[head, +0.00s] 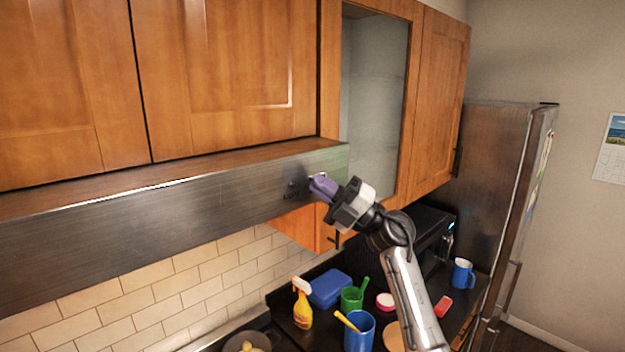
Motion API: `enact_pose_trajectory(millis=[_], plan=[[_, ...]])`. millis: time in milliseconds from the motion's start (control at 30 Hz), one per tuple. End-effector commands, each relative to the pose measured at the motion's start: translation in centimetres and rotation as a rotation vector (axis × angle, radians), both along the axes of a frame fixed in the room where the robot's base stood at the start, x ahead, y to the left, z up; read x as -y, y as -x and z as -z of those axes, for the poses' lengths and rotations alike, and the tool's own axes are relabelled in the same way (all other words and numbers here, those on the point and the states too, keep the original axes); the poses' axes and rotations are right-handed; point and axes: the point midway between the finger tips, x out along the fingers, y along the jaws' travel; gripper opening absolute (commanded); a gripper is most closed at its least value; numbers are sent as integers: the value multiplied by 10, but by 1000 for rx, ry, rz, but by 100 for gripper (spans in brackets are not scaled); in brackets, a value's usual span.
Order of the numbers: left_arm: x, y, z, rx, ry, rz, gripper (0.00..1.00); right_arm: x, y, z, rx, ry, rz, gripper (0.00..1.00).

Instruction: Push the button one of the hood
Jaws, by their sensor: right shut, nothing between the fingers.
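The hood (130,222) is a long dark steel panel under the wooden cabinets, running from the left edge to the middle of the head view. Small dark buttons (293,186) sit near its right end; which one is button one cannot be told. My right gripper (318,184) is shut and empty, with its purple fingertips at the hood's right end, just right of the visible buttons. The fingers may hide part of the button row, and whether they touch the panel cannot be told. My left gripper is not in view.
Wooden cabinets (225,70) hang above the hood, one glass-fronted. On the dark counter below are a yellow spray bottle (303,310), a blue box (329,288), a green cup (352,299) and a blue container (359,333). A fridge (495,170) stands at right.

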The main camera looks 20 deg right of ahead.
Motion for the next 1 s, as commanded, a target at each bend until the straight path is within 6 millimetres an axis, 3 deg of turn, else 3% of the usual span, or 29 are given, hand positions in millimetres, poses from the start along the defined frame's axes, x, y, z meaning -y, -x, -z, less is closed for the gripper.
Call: enact_pose_trajectory(millis=[1000], plan=[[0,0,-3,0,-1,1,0,6,12,0,1,0,1,0]])
